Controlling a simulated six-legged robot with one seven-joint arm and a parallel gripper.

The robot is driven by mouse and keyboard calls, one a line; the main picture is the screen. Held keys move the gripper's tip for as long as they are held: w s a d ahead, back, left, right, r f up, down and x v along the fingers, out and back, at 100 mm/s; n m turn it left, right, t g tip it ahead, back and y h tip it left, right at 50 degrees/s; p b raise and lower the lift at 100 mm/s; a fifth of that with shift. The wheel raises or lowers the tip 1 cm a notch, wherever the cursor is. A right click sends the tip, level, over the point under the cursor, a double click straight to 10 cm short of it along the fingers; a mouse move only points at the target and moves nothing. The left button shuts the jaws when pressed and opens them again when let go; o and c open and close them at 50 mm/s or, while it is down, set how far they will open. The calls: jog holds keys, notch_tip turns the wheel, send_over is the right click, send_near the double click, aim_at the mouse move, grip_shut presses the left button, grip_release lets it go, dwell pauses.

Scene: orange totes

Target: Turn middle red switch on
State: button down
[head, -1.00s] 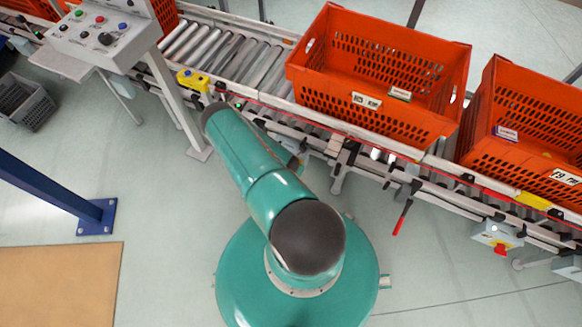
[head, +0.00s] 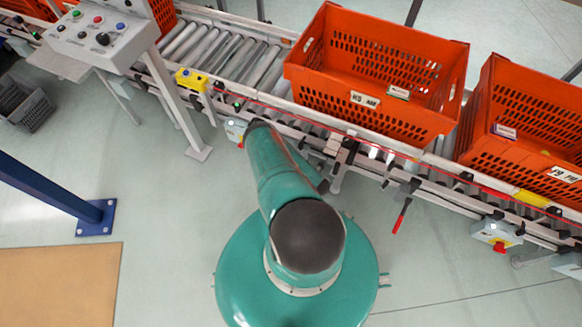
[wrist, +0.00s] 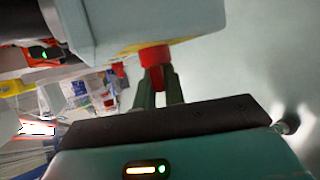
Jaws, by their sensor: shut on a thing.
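In the wrist view, a red switch (wrist: 155,56) sticks out of a pale grey box (wrist: 140,22) with a yellow patch around the switch's base. The two green fingers of my gripper (wrist: 160,82) are shut on the red switch, their tips at its lower edge. In the head view, my gripper is hidden by my arm. A grey box with a small red and yellow part (head: 236,131) shows at the conveyor edge just left of my arm. Whether it is the box in the wrist view I cannot tell.
The roller conveyor (head: 262,62) carries orange totes (head: 372,112). Another grey box with a red switch (head: 499,247) hangs at its right. A red-handled lever (head: 402,217) hangs below the rail. A control panel (head: 103,34) stands at the upper left. The floor beside me is clear.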

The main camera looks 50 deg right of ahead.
jog(key=shift+d+r+t, duration=0.15)
jog(key=shift+d+t, duration=0.35)
jog(key=c, duration=1.5)
grip_release()
jog(key=shift+a, duration=0.25)
jog(key=v, duration=1.3)
jog(key=shift+s+a, duration=0.1)
jog(key=shift+s, duration=0.3)
